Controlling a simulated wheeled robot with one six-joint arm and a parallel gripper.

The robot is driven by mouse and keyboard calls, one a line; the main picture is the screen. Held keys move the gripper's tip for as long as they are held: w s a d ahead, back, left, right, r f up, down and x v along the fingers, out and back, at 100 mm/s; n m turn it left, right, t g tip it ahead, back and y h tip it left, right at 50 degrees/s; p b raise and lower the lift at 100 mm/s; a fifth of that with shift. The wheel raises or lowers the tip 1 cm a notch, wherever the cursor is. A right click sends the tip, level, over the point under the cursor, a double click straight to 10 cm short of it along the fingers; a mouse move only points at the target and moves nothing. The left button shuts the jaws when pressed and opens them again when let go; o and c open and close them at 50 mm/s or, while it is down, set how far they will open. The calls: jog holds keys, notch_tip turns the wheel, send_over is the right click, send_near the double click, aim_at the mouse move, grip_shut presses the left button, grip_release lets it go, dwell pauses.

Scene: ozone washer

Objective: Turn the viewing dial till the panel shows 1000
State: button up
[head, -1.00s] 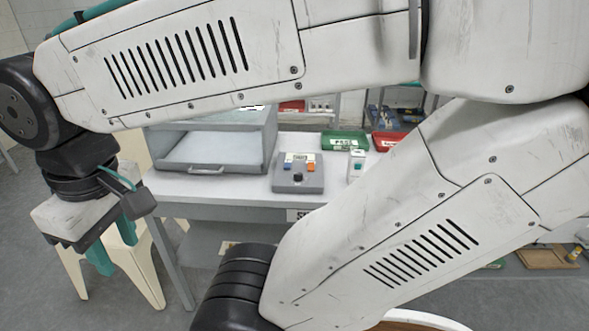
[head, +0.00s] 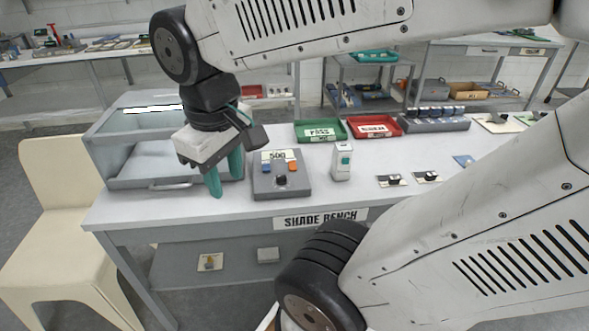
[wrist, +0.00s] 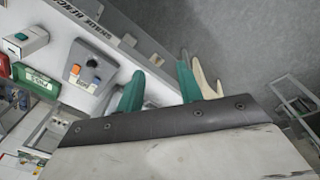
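The grey control box (head: 280,178) sits on the shade bench. Its display panel (head: 278,156) reads 500. A dark round dial (head: 281,180) is at the front middle of the box, with a blue button and an orange button behind it. The box also shows in the wrist view (wrist: 88,72), with the dial near its bench-edge side. My gripper (head: 226,180) has teal fingers pointing down, left of the box and apart from it. In the wrist view the fingers (wrist: 160,88) are spread with nothing between them.
A white device with a teal button (head: 342,162) stands right of the box. A green PASS tray (head: 320,131) and a red tray (head: 374,127) lie behind. A grey open-fronted cabinet (head: 150,160) is at the left. A cream chair (head: 62,225) stands beside the bench.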

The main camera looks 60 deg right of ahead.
jog(key=w+d+f+n+g+h, duration=0.1)
jog(key=w+d+f+n+g, duration=0.2)
jog(key=w+d, duration=0.5)
jog(key=n+g+h, duration=0.1)
jog(key=n, duration=0.4)
send_near(281, 176)
jog(key=x, duration=0.7)
jog(key=shift+s+f, duration=0.15)
jog(key=shift+f, duration=0.15)
jog(key=shift+s+d+f, duration=0.1)
jog(key=shift+f, duration=0.35)
jog(key=shift+h, duration=0.3)
jog(key=shift+c, duration=0.3)
grip_shut()
